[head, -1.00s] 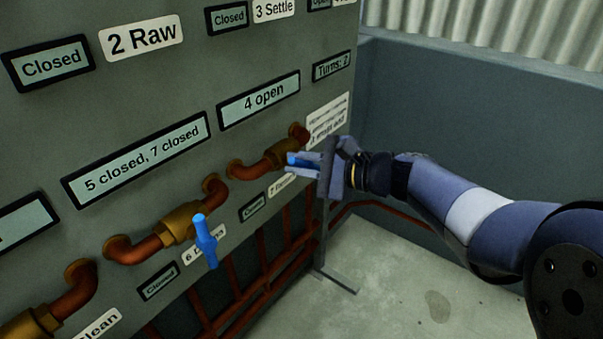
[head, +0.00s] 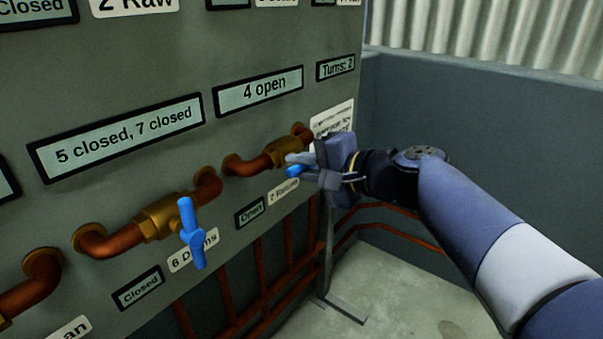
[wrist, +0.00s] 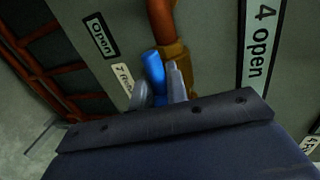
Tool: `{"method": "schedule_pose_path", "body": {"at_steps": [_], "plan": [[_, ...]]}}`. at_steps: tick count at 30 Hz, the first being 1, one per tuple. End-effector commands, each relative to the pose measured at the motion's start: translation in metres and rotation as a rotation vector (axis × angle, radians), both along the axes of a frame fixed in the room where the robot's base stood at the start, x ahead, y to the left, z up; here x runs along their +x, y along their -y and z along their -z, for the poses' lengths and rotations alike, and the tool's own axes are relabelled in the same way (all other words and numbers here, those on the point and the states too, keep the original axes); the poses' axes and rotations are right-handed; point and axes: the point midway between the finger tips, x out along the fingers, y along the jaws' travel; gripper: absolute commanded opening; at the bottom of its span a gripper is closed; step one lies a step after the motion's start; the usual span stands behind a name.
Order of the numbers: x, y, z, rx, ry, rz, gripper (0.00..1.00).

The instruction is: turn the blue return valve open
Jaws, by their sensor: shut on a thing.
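The blue return valve handle (head: 295,170) sits on a brass valve body (head: 281,152) at the right end of the panel, above the "7 Return" label (head: 283,191). The small display (head: 251,212) beside that label reads "Open". My gripper (head: 300,164) is shut on this handle, and its fingers hide part of it. In the wrist view the blue handle (wrist: 154,72) stands between the two grey fingers (wrist: 160,90), in front of the brass body and the copper pipe.
Another blue handle (head: 191,233) hangs on the number 6 valve to the left; its display (head: 137,288) reads "Closed". Larger displays above read "5 closed, 7 closed" (head: 118,139), "4 open" (head: 258,91) and "Turns: 2" (head: 335,68). Open floor (head: 390,270) lies right of the panel.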

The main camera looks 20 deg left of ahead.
Motion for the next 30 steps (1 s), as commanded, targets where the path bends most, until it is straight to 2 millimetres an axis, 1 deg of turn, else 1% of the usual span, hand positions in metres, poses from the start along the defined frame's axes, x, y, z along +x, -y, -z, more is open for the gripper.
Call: {"method": "schedule_pose_path", "body": {"at_steps": [15,16,22,30], "plan": [[-0.0003,-0.0001,0.0017,-0.01,0.017,-0.002,0.0],[-0.0003,-0.0001,0.0017,-0.01,0.017,-0.002,0.17],[-0.0002,-0.0001,0.0013,-0.009,0.016,-0.001,0.33],[-0.0004,0.0013,0.0001,-0.008,0.017,0.0,0.34]]}}
